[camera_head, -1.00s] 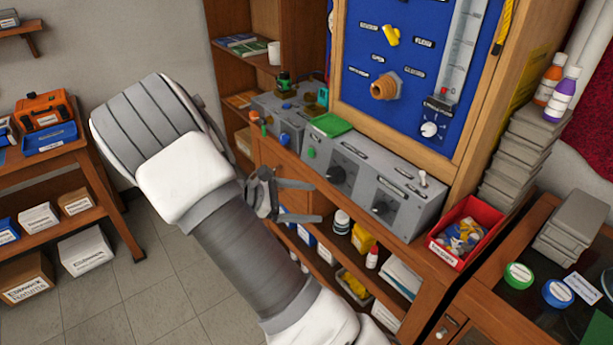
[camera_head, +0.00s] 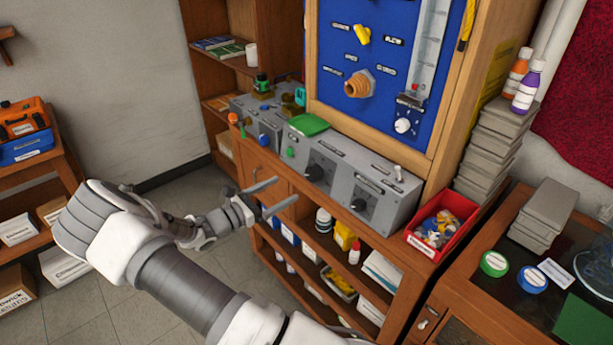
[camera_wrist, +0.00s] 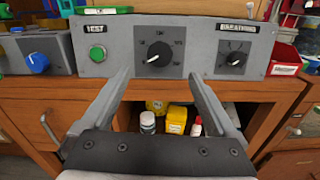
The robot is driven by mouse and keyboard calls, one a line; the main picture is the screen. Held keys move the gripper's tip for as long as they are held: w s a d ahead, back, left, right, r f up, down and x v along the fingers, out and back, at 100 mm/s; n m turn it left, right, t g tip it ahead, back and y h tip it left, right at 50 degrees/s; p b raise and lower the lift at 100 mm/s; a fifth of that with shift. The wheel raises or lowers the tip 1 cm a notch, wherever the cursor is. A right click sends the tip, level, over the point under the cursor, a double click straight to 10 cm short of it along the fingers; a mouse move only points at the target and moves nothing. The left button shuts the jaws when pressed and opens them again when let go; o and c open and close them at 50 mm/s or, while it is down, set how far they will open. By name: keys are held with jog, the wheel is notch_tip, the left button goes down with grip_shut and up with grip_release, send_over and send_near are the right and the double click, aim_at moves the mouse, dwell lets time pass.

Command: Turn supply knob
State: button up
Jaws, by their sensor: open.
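My gripper (camera_head: 287,192) is open and empty, its two fingers apart and pointing at the front of the grey console (camera_head: 335,205). In the wrist view the fingertips (camera_wrist: 160,76) lie to either side of and below a large black knob (camera_wrist: 158,54) with a white pointer and a dial scale. The same knob (camera_head: 316,173) shows in the head view, clear of the fingers. A smaller black knob (camera_wrist: 236,58) sits to its right under a label that seems to read "BREATHING". A green button (camera_wrist: 97,53) is to its left under "TEST". I cannot read which knob is marked supply.
A second grey box with a blue knob (camera_wrist: 37,62) stands left of the console. A red bin (camera_head: 440,230) stands to the right. A blue board (camera_head: 385,60) with a yellow valve handle rises behind. Shelves with bottles (camera_head: 323,218) lie below.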

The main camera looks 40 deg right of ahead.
aim_at(310, 175)
jog(key=d, duration=0.9)
jog(key=shift+w+d, duration=0.35)
jog(key=shift+d, duration=0.05)
jog(key=c, duration=1.4)
